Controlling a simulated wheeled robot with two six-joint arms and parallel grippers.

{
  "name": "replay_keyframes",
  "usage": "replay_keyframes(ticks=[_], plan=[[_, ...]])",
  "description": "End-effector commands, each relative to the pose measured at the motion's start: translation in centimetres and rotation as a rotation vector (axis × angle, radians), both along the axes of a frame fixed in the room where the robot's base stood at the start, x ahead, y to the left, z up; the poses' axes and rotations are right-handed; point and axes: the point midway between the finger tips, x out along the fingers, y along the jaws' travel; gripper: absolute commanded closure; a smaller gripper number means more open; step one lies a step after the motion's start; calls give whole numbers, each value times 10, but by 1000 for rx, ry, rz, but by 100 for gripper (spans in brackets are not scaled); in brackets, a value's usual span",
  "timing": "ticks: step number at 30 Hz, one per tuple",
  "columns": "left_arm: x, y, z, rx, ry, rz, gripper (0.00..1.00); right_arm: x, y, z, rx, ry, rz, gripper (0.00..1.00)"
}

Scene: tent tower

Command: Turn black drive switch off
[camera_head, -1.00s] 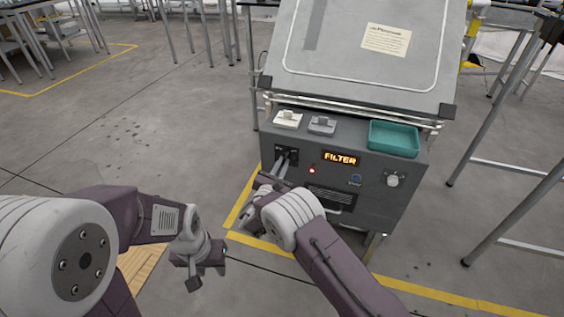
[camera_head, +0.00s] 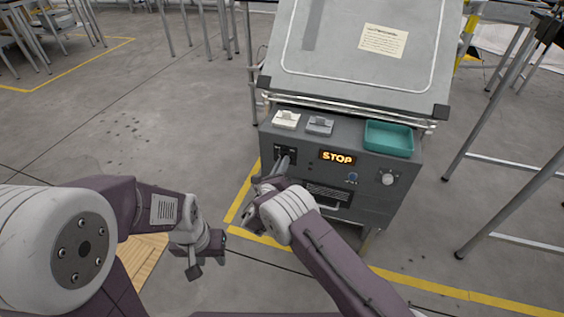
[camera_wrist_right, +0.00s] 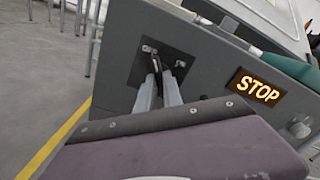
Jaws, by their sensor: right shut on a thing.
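The black drive switch (camera_wrist_right: 156,70) sits on a dark square plate (camera_head: 286,152) at the left of the grey machine's front panel. My right gripper (camera_head: 282,165) reaches up to it, and its two fingers (camera_wrist_right: 160,85) are shut on the switch lever in the right wrist view. The lever is partly hidden between the fingertips. The amber display (camera_head: 338,157) reads STOP, also in the right wrist view (camera_wrist_right: 258,88). My left gripper (camera_head: 205,262) hangs empty over the floor, left of the machine; its jaw opening is unclear.
A teal tray (camera_head: 389,139) and two small switch-like blocks, one white (camera_head: 286,119) and one grey (camera_head: 320,125), sit on the machine's ledge. A blue button (camera_head: 352,178) and a pale knob (camera_head: 388,179) are on the panel's right. Yellow tape (camera_head: 243,196) marks the floor.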

Motion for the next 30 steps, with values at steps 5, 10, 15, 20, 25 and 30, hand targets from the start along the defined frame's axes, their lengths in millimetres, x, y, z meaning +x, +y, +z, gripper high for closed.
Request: replay_keyframes(ticks=[5, 10, 15, 20, 25, 30], plan=[[0, 0, 4, 0, 0, 0, 64, 0, -1, 0, -87, 30, -1, 100], [0, 0, 6, 0, 0, 0, 64, 0, -1, 0, -139, 47, -1, 100], [0, 0, 7, 0, 0, 0, 64, 0, -1, 0, -164, 55, -1, 100], [0, 0, 7, 0, 0, 0, 64, 0, -1, 0, -171, 57, -1, 100], [0, 0, 7, 0, 0, 0, 64, 0, -1, 0, -172, 57, -1, 100], [0, 0, 7, 0, 0, 0, 64, 0, -2, 0, -172, 57, -1, 72]])
